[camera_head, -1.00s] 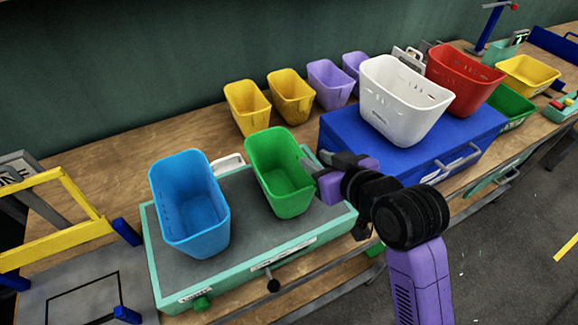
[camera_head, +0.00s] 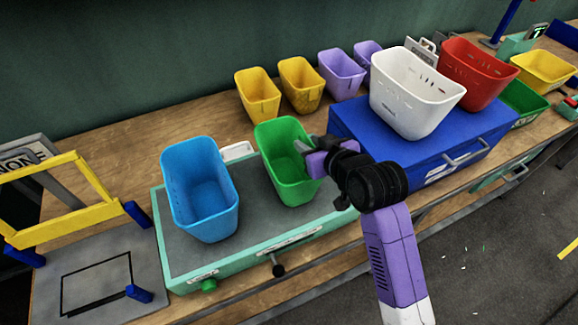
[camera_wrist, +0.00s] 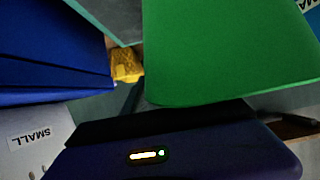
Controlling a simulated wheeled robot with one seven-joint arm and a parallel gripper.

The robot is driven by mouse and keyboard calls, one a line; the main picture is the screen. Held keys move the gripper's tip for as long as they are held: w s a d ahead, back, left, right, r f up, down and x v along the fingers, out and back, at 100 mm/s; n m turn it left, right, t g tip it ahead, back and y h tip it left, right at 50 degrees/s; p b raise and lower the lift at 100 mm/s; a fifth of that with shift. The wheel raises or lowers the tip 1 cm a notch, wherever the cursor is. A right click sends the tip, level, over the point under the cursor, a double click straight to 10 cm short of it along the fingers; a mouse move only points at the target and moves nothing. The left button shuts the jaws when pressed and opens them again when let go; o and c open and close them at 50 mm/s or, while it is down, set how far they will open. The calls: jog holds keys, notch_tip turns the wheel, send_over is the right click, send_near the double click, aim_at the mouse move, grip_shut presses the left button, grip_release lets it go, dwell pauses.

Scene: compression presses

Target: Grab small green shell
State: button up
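The small green shell (camera_head: 290,185) is a tall, open-topped green bin standing upright on the grey top of a teal press (camera_head: 262,243), right of a blue bin. My gripper (camera_head: 305,147) is at the shell's upper right rim, with its fingertips over that edge. In the wrist view the shell's green wall (camera_wrist: 230,50) fills the upper right, close in front of the gripper body. The fingers look apart, one dark finger showing left of the green wall; contact with the wall cannot be made out.
The blue bin (camera_head: 200,195) stands close left of the shell. A blue press (camera_head: 415,150) carrying a white bin (camera_head: 410,95) and a red bin (camera_head: 475,75) is close right. Yellow bins (camera_head: 257,98) and purple bins (camera_head: 342,75) stand behind. Another green bin (camera_head: 525,105) is far right.

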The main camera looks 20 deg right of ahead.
grip_shut()
jog(key=shift+s+f, duration=0.1)
jog(key=shift+f, duration=0.05)
dwell(1.1)
